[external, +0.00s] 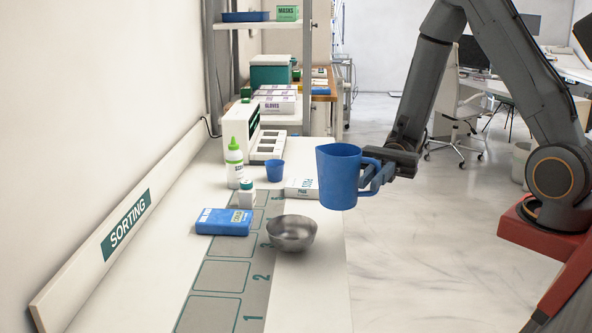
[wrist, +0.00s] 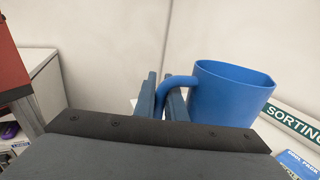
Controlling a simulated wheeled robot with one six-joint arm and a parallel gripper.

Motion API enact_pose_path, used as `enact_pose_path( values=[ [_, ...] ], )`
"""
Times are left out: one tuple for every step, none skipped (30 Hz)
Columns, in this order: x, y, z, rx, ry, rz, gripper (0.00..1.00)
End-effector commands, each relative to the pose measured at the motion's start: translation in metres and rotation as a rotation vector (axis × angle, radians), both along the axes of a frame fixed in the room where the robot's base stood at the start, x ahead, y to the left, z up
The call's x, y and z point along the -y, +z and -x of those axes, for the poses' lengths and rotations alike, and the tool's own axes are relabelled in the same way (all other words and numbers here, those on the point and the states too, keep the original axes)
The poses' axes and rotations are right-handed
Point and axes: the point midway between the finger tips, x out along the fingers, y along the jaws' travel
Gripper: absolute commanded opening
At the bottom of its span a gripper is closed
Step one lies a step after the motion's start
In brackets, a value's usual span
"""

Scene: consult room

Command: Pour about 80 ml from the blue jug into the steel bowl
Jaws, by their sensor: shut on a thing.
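The blue jug (external: 338,178) is held up near the right edge of the counter, upright or nearly so. My gripper (external: 378,172) is shut on its handle, on the jug's right side in the external view. In the wrist view the jug (wrist: 232,95) is at the right, with its handle between the fingers of my gripper (wrist: 160,97). The steel bowl (external: 292,234) stands on the counter, nearer the camera and left of the jug in the picture. The bowl and the jug are apart. The jug's contents are hidden.
A blue cold pack box (external: 224,222) lies left of the bowl. A small white bottle (external: 246,194), a green-capped bottle (external: 234,163), a blue cup (external: 275,171) and a white box (external: 301,188) stand farther back. The front of the counter (external: 310,300) is clear.

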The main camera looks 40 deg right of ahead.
Motion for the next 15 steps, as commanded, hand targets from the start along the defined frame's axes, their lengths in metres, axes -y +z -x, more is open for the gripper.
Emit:
enact_pose_path(
  values=[
    [0.005, 0.006, 0.008, -0.001, -0.008, -0.001, 0.00],
    [0.007, 0.007, 0.012, 0.001, -0.011, 0.000, 0.00],
    [0.009, 0.009, 0.017, 0.001, -0.013, 0.000, 0.00],
    [0.011, 0.010, 0.021, 0.000, -0.014, 0.000, 0.00],
    [0.012, 0.011, 0.023, 0.000, -0.016, 0.000, 0.00],
    [0.014, 0.012, 0.027, 0.000, -0.019, 0.001, 0.00],
    [0.016, 0.013, 0.031, 0.000, -0.021, 0.000, 0.00],
    [0.017, 0.014, 0.033, 0.000, -0.022, 0.000, 0.00],
    [0.018, 0.016, 0.037, 0.000, -0.024, 0.000, 0.00],
    [0.019, 0.017, 0.039, 0.000, -0.026, 0.001, 0.00],
    [0.020, 0.018, 0.042, 0.000, -0.028, 0.000, 0.00],
    [0.021, 0.015, 0.043, -0.002, -0.027, 0.001, 0.00],
    [0.020, 0.011, 0.042, -0.003, -0.026, 0.000, 0.00],
    [0.020, 0.009, 0.042, -0.003, -0.026, 0.000, 0.00],
    [0.020, 0.006, 0.041, -0.002, -0.026, 0.000, 0.00]
  ],
)
